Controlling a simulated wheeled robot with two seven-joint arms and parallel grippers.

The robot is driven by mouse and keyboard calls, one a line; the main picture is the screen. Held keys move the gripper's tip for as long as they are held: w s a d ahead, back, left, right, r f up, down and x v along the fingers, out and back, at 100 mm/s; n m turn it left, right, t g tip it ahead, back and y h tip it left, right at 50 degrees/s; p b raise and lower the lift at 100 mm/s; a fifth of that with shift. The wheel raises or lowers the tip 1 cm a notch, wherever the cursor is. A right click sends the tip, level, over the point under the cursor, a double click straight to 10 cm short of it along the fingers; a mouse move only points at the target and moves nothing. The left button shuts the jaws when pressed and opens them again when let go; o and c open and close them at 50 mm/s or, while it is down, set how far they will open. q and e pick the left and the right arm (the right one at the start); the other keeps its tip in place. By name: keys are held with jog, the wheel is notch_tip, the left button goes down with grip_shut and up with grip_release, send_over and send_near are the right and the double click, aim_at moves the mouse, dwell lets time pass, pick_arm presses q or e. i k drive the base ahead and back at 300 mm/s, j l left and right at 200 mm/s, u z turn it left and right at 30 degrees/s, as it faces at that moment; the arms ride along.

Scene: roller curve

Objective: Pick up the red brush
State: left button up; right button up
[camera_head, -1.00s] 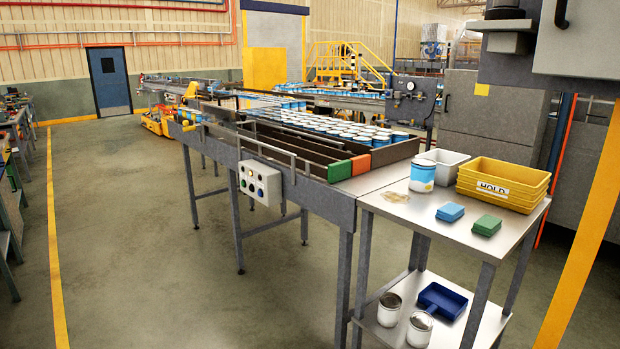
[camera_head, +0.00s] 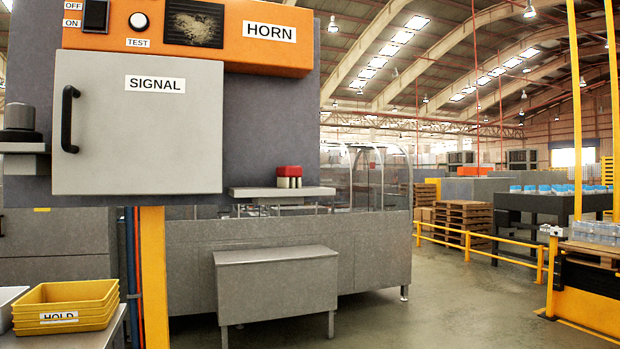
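A small red-topped item with pale bristle-like parts below, which looks like the red brush (camera_head: 289,172), stands on a small grey shelf (camera_head: 255,193). The shelf is right of the grey signal cabinet (camera_head: 130,140), near its lower edge. Neither of my grippers shows in the view, so their place relative to the brush cannot be told.
A low grey bench (camera_head: 276,268) stands on the floor below the shelf. Yellow HOLD trays (camera_head: 62,308) sit on a metal table (camera_head: 95,336) at lower left. A yellow post (camera_head: 153,270) stands under the cabinet. Yellow railings (camera_head: 480,246) are at right; floor between is open.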

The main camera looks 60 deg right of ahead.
aim_at(288, 176)
jog(key=z, duration=1.95)
